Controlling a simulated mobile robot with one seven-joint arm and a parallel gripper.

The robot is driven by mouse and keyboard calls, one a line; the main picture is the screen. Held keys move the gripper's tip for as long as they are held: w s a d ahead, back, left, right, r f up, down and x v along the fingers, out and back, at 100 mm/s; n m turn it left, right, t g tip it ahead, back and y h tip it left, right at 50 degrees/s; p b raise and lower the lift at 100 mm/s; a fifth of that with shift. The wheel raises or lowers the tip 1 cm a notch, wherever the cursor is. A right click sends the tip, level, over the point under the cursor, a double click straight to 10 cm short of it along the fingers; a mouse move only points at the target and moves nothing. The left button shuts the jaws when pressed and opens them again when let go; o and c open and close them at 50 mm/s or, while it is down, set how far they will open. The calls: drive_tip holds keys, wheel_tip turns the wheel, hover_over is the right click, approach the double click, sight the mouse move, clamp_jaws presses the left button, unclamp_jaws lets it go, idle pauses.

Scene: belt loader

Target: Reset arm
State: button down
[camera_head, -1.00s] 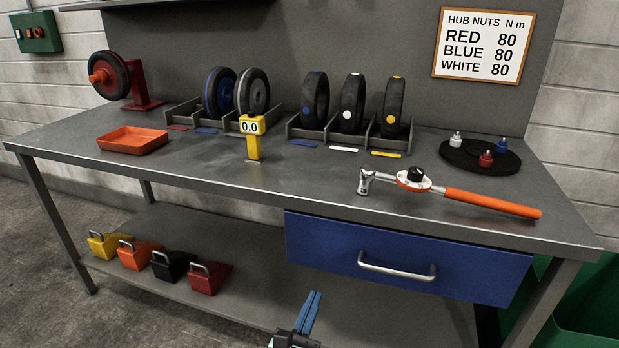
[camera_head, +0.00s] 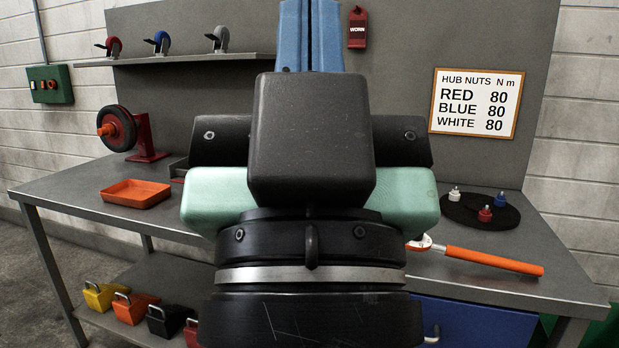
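My gripper (camera_head: 310,30) stands upright, large and close in the middle of the head view. Its two blue fingers point up and lie side by side with hardly a gap, so it looks shut, with nothing seen between them. The fingers run to the top edge, where their ends may be cut off.
An orange tray (camera_head: 135,193) and a red wheel stand (camera_head: 145,140) are at the left. A dark turntable (camera_head: 480,210) with hub nuts is at the right. Above are a shelf with casters (camera_head: 190,58) and a red WORN tag (camera_head: 357,28). Colored wedges (camera_head: 130,308) sit below.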

wheel_tip(320, 180, up, 26)
drive_tip(key=p, duration=2.3)
drive_tip(key=shift+w, duration=0.15)
drive_tip(key=shift+f, duration=0.1)
